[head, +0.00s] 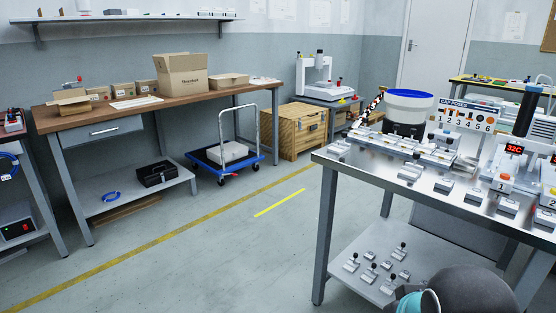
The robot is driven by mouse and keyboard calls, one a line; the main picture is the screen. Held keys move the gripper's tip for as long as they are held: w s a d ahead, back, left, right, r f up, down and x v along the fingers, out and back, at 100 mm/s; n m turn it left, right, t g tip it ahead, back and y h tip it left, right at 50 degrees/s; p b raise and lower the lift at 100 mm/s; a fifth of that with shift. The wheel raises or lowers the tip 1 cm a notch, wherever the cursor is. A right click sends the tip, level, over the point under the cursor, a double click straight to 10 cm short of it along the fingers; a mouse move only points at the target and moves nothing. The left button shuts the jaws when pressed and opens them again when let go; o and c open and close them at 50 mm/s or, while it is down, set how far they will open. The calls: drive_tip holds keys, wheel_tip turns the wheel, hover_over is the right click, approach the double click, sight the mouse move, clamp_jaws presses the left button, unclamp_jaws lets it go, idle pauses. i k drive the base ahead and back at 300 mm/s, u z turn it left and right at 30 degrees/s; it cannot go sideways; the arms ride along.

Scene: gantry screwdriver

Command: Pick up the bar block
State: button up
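A steel-topped workbench (352,170) stands at the right. Several small pale metal blocks (444,185) sit in a row along its front part. Longer, bar-like metal pieces (412,147) lie further back on the left half of the top. I cannot tell which of these is the bar block; they are too small to make out. My gripper is not in view. A dark rounded part with a teal ring at the bottom right looks like a link of my arm, in front of the bench's lower shelf.
Several black-knobbed pieces (370,275) stand on the lower shelf (345,291). A white bowl with blue inside (408,105), a numbered sign (466,116) and a display reading 32C (514,149) stand on the bench. A blue trolley (226,164) stands left. The middle floor is clear.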

sight(342, 147)
drive_tip(key=u, duration=0.55)
drive_tip(key=k, duration=0.8)
drive_tip(key=u, duration=0.45)
drive_tip(key=i, duration=1.1)
drive_tip(key=z, duration=1.3)
drive_tip(key=i, duration=0.8)
drive_tip(key=z, duration=0.9)
